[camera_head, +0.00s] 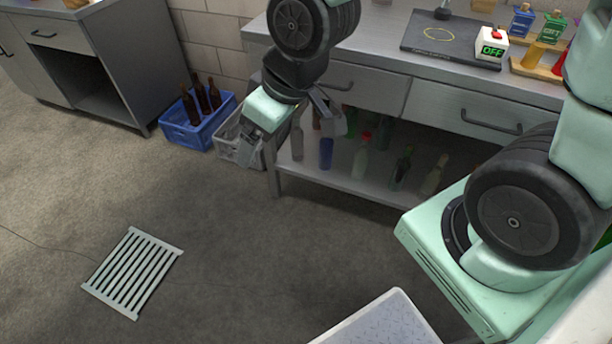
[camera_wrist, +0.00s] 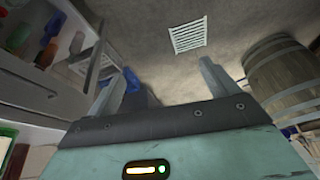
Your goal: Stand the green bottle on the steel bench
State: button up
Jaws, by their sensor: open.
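A dark green bottle (camera_head: 403,165) stands on the lower shelf of the steel bench (camera_head: 352,88), among several other bottles. More green glass (camera_head: 350,120) shows further back on that shelf, partly hidden; I cannot tell which is the task's bottle. The bench's top lies above its drawers. My gripper (camera_wrist: 160,82) is open in the wrist view, with its two fingers apart and nothing between them. In the head view it hangs in front of the bench's left end, apart from the bottles. A green shape (camera_wrist: 18,38) shows on the shelf in the wrist view.
A dark mat (camera_head: 425,38), an OFF switch box (camera_head: 492,47) and a wooden rack (camera_head: 532,68) occupy the bench top. A blue crate (camera_head: 192,136) of brown bottles and a grey crate (camera_head: 232,150) stand left. A floor grate (camera_head: 132,272) and barrel (camera_wrist: 285,75) show; the middle floor is clear.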

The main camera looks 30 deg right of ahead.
jog(key=s+r+n+g+h, duration=0.1)
jog(key=s+r+g+h, duration=0.1)
jog(key=s, duration=1.1)
jog(key=shift+s+a+r+g, duration=0.15)
jog(key=shift+a+g, duration=0.05)
jog(key=shift+g, duration=0.6)
notch_tip(320, 180, up, 11)
jog(key=p, duration=1)
jog(key=shift+p, duration=0.35)
